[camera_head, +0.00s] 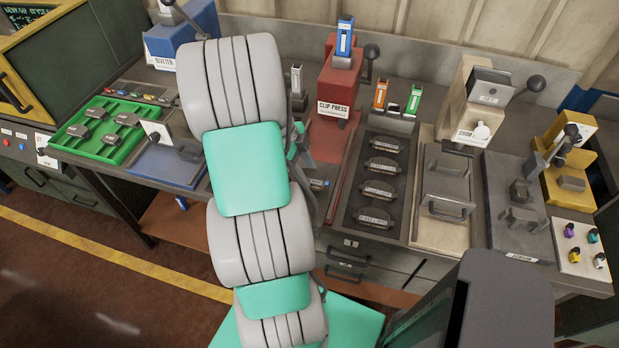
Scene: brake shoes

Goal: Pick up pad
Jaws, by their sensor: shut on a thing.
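Several dark grey pads lie in the green tray (84,144) at the left of the bench; one pad (127,119) is near its right side. My grey and teal arm crosses the middle of the view. Part of my gripper (302,158) shows at the arm's right edge, low over the bench in front of the red clip press (334,92). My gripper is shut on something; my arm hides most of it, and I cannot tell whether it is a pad.
A blue riveter (180,38) and a blue plate (165,165) are at the left. A dark tray (352,217) with several labelled dark parts lies right of my gripper. Beige (472,100) and yellow (572,150) presses stand farther right. The bench is crowded.

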